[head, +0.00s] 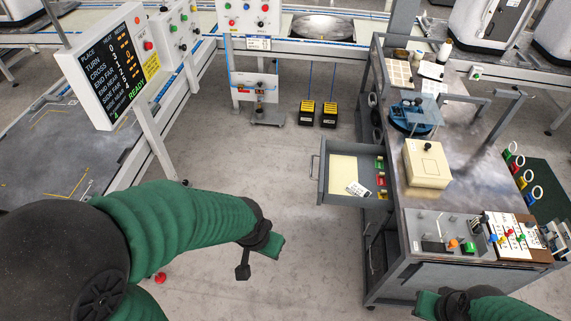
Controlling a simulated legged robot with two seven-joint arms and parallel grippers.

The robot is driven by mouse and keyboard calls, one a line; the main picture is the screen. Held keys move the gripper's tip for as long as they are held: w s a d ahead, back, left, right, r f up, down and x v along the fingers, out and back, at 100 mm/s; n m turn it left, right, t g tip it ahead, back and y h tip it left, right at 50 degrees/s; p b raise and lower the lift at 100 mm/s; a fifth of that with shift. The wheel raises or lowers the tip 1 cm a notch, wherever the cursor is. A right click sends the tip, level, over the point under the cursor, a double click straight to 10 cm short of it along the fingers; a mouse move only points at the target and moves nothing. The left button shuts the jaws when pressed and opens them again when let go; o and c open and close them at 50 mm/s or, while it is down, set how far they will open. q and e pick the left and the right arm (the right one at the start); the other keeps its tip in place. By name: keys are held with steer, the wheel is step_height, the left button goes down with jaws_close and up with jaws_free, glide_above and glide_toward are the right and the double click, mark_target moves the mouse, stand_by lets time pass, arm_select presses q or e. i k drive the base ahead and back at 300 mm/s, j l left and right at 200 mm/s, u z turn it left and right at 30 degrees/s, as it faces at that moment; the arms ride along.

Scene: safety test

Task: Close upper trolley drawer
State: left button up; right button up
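The grey trolley (462,165) stands at the right. Its upper drawer (340,198) is pulled out to the left, below the worktop. A handle (313,166) is on the drawer's left front. Inside lie a pale yellow sheet, a small white labelled item and several coloured pieces. My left gripper (260,259) is left of and nearer than the drawer, apart from it, with its two fingers spread and nothing between them. My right gripper (436,304) is at the bottom edge, in front of the trolley's near end; its fingers are partly hidden.
On the trolley top are a cream box (426,163), a blue round device (413,115) and a control panel (446,232). A display board (112,65) stands at the left. Yellow-black pedals (318,114) are on the floor beyond. The floor left of the drawer is clear.

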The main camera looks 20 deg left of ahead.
mark_target(341, 163)
steer(key=k+j, duration=0.1)
steer(key=j, duration=0.25)
steer(key=k+j, duration=0.1)
steer(key=j, duration=0.55)
steer(key=i+j+z, duration=0.6)
steer(key=i, duration=0.2)
